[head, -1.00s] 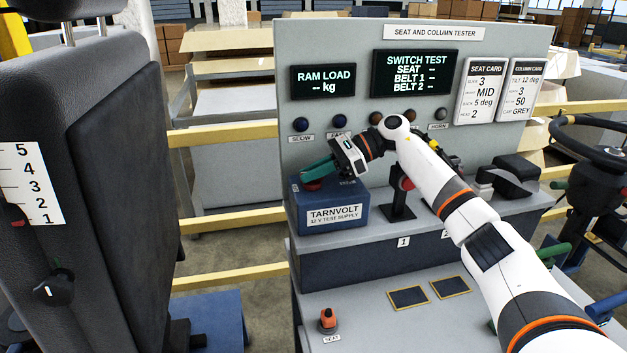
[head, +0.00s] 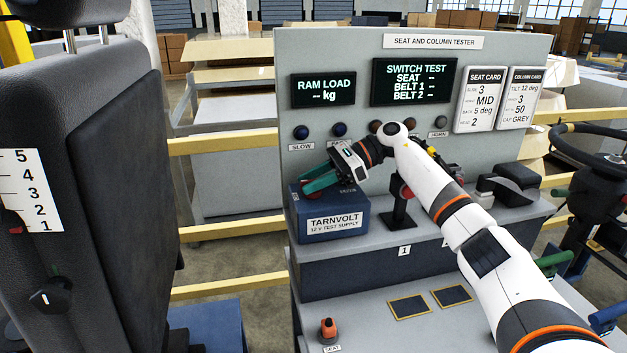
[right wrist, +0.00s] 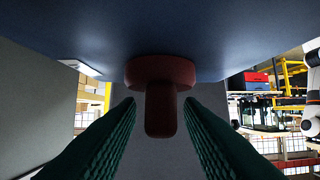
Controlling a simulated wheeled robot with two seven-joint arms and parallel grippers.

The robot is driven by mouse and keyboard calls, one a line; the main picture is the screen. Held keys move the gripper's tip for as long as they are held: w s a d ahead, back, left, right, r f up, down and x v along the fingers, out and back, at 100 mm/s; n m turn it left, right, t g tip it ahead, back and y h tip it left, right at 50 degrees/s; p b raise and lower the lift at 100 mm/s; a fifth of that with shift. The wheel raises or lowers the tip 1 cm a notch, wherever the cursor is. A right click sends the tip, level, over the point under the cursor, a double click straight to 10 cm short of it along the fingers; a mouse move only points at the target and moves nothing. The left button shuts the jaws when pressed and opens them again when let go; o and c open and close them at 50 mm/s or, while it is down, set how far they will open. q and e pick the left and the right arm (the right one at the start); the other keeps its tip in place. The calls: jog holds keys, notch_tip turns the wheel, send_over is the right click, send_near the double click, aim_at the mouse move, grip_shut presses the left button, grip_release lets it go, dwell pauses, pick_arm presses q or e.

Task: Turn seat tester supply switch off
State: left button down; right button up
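The tester supply (head: 331,227) is a blue box labelled TARNVOLT 12 V TEST SUPPLY, standing on the grey bench. Its switch is a red rotary knob on top, mostly hidden by my fingers in the head view. The right wrist view shows the red knob (right wrist: 160,108) with its grip bar between my two green fingers. My right gripper (head: 314,184) is open around the bar, with a visible gap on both sides. The screens, RAM LOAD (head: 324,89) and SWITCH TEST (head: 414,81), are lit and show dashes. My left gripper is out of view.
The tester panel (head: 460,60) rises behind the box, with a row of round lamps or buttons. A black stand with a red knob (head: 405,192) is right of the box. A seat (head: 90,170) fills the left. A steering column (head: 590,180) is at right.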

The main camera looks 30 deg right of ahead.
jog(key=b+v, duration=0.1)
jog(key=v, duration=1.1)
jog(key=shift+f+b, duration=0.1)
jog(key=shift+b, duration=0.2)
